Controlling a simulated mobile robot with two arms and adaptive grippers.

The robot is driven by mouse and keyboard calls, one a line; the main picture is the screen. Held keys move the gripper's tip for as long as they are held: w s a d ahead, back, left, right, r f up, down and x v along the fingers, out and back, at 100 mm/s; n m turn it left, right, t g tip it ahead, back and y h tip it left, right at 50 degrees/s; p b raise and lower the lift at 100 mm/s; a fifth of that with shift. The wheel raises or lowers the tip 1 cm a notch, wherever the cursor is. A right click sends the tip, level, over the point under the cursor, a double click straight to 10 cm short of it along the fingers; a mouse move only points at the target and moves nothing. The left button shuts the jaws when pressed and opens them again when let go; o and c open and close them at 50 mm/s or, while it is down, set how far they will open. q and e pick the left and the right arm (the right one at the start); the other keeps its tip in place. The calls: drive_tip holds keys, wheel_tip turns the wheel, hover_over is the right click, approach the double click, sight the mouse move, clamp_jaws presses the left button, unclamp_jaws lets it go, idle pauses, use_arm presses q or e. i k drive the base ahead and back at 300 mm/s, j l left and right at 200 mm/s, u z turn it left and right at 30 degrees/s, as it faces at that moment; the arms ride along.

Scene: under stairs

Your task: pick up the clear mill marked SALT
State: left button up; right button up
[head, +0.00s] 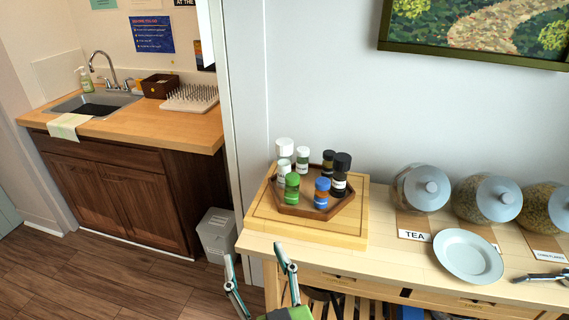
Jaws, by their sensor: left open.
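Several small jars and mills stand close together in a brown hexagonal wooden tray (306,212) in the head view. At the back left is a container with a tall white cap (285,147), with another white-capped one (303,156) beside it. A pale, clear-looking one (284,170) stands behind a green-capped jar (292,190). A mill with a black top and a pale label (340,178) stands at the right. The labels are too small to read, so I cannot tell which is marked SALT. My left gripper (254,254) is open and empty, in front of the table, apart from the tray.
The tray sits on a light wooden board (346,226) on the table. A blue-capped jar (322,192) and a dark one (328,160) share it. To the right are a plate (468,256), several lidded glass jars (421,190) and a slim metallic item (543,277). The wall stands close behind.

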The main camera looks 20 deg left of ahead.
sight(283, 164)
drive_tip(key=i, duration=1)
